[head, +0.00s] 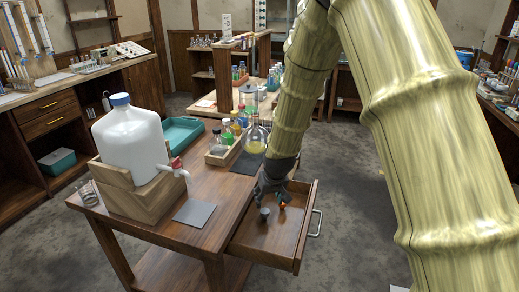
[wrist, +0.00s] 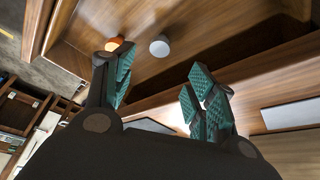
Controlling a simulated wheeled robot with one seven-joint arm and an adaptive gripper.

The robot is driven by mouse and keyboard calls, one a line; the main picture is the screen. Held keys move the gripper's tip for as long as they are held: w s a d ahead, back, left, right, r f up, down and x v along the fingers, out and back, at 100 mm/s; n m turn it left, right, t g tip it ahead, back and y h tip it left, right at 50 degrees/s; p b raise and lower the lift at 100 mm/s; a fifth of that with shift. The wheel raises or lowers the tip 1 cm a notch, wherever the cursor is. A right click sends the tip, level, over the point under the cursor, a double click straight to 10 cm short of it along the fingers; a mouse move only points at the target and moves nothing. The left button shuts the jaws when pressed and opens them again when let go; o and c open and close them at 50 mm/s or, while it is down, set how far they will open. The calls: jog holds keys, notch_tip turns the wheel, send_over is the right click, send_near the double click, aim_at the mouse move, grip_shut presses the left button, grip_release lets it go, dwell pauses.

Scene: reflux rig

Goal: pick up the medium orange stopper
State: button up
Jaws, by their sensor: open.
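An orange stopper (head: 282,206) lies in the open drawer (head: 265,243) of the wooden table. In the wrist view the orange stopper (wrist: 114,44) shows just beyond the tip of the left finger, partly hidden by it. A grey stopper (head: 264,212) stands beside it, and it also shows in the wrist view (wrist: 160,47). My gripper (head: 268,196) is over the drawer, pointing down, close to both stoppers. In the wrist view my gripper (wrist: 153,80) has its green-padded fingers apart with nothing between them.
The drawer walls surround the stoppers closely. On the table (head: 150,225) stand a white carboy (head: 128,140) on a wooden stand, a grey mat (head: 195,212), a teal tray (head: 183,134), a bottle rack (head: 222,152) and a flask with yellow liquid (head: 256,145).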

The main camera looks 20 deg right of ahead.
aim_at(282, 205)
jog(key=w+d+f+m+h+b, duration=0.15)
jog(key=w+d+m+b, duration=0.25)
jog(key=d+b, duration=0.4)
jog(key=shift+a+b+x, duration=0.2)
jog(key=shift+b+x, duration=0.05)
jog(key=shift+x, duration=1.45)
jog(key=shift+a+b+x, duration=0.15)
jog(key=shift+b+x, duration=0.15)
jog(key=shift+x, duration=1.35)
jog(key=shift+a+b+x, duration=0.2)
jog(key=shift+b+x, duration=0.05)
jog(key=shift+x, duration=1.45)
jog(key=shift+s+f, duration=0.1)
jog(key=shift+s, duration=0.15)
jog(key=c, duration=0.9)
